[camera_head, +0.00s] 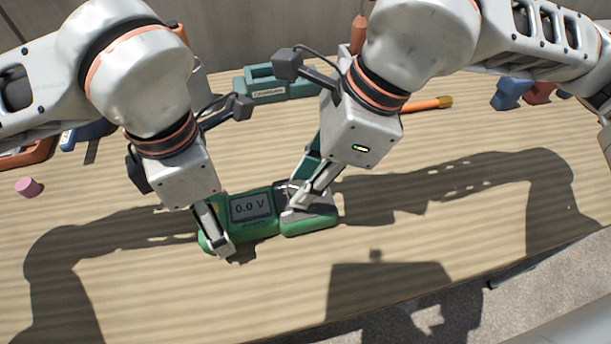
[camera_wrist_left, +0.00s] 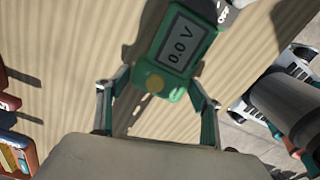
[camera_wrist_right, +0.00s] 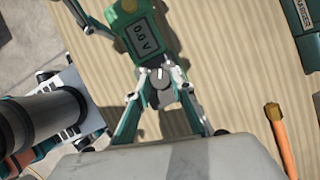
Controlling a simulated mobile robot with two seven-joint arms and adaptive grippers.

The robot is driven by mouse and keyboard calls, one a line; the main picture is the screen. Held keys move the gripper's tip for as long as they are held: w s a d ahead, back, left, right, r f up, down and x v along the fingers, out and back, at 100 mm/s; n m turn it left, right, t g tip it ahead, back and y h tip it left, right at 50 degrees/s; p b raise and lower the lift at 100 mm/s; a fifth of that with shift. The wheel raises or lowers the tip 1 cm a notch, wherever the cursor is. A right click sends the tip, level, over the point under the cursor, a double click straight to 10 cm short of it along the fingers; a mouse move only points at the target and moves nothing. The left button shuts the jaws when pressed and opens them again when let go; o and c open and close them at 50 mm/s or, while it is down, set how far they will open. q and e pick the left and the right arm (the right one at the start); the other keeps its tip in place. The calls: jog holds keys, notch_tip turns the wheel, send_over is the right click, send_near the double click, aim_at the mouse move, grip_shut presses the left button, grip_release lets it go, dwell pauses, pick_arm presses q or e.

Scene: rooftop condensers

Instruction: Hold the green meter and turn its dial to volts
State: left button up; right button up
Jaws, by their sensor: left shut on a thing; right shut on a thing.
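The green meter (camera_head: 280,228) lies on the wooden table, its screen (camera_head: 250,208) reading 0.0 V. My left gripper (camera_head: 218,243) is shut on the meter's left end; in the left wrist view the meter (camera_wrist_left: 156,57) reaches between its fingers, with an OFF label near the top edge. My right gripper (camera_head: 303,196) is shut on the dial at the meter's right end. In the right wrist view its fingertips meet around the grey dial (camera_wrist_right: 161,74), which has a white mark. The fingers partly cover the dial, and I cannot read which label the mark points to.
A teal case (camera_head: 262,95) stands behind the meter. An orange-handled tool (camera_head: 428,104) lies to the right of it, with a blue object (camera_head: 510,92) and a red one further right. A pink cylinder (camera_head: 28,187) stands at the left. The table's front right is clear.

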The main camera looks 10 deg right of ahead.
pick_arm(q)
jog(key=shift+a+f, duration=0.1)
pick_arm(e)
jog(key=shift+s, duration=0.15)
jog(key=o, duration=1.1)
jog(key=shift+o, duration=0.2)
jog(key=v, duration=1.2)
pick_arm(q)
jog(key=o, duration=1.6)
jog(key=o, duration=0.4)
